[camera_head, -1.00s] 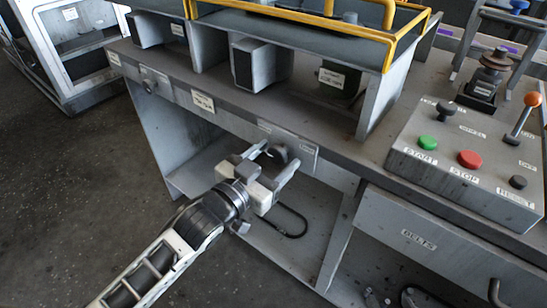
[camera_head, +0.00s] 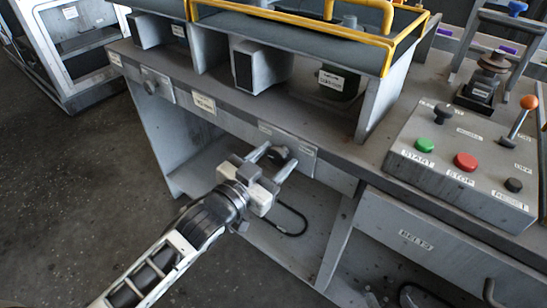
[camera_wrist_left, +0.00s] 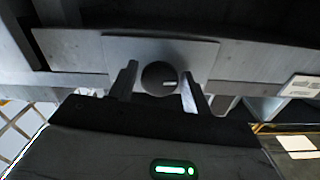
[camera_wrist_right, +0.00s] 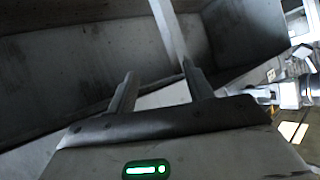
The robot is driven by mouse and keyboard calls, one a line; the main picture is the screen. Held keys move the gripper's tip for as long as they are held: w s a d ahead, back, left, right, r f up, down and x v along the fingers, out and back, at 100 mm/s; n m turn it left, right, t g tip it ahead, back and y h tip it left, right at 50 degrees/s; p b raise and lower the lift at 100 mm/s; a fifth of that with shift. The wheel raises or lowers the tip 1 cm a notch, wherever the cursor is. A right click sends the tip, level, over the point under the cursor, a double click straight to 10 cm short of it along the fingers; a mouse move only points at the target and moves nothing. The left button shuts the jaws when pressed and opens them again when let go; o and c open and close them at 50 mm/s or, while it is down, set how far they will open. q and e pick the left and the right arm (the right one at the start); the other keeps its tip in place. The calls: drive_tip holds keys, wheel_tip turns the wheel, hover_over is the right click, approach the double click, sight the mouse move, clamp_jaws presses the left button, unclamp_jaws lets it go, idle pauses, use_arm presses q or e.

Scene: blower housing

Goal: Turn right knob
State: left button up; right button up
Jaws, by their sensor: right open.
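The right knob (camera_head: 281,154) is a dark round knob on a light plate (camera_head: 307,160) on the bench's front edge. In the left wrist view the knob (camera_wrist_left: 159,77) has a pale mark pointing to the right. My left gripper (camera_head: 281,157) has one finger on each side of it. In the left wrist view the fingers (camera_wrist_left: 159,82) lie very close to the knob; I cannot tell whether they touch it. My right gripper (camera_wrist_right: 158,82) is open and empty in the right wrist view, before a grey metal surface; it is outside the head view.
Another knob (camera_head: 149,84) sits further left on the bench edge. A control box (camera_head: 440,182) with green and red buttons stands on the right of the bench (camera_head: 350,150). A drawer (camera_head: 430,250) is below it. Open shelf space lies under the knob. Floor at left is clear.

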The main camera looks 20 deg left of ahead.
use_arm(q)
drive_tip(key=shift+o, duration=0.6)
drive_tip(key=shift+s+a, duration=0.1)
drive_tip(key=shift+s, duration=0.2)
drive_tip(key=v, duration=1.5)
drive_tip(key=shift+s, duration=0.15)
drive_tip(key=s+d+f+n+g+y+p, duration=0.2)
drive_tip(key=d+f+n+g+p, duration=0.1)
drive_tip(key=f, duration=0.7)
drive_tip(key=d+g+p, duration=0.1)
drive_tip(key=d+g, duration=0.1)
drive_tip(key=g, duration=0.1)
drive_tip(key=shift+d+n+y+p, duration=0.25)
drive_tip(key=shift+n+y+p, duration=0.05)
drive_tip(key=shift+y+p, duration=0.1)
use_arm(e)
drive_tip(key=shift+d+r, duration=0.25)
drive_tip(key=shift+r, duration=0.6)
use_arm(q)
drive_tip(key=shift+f, duration=0.1)
use_arm(e)
drive_tip(key=shift+s, duration=0.1)
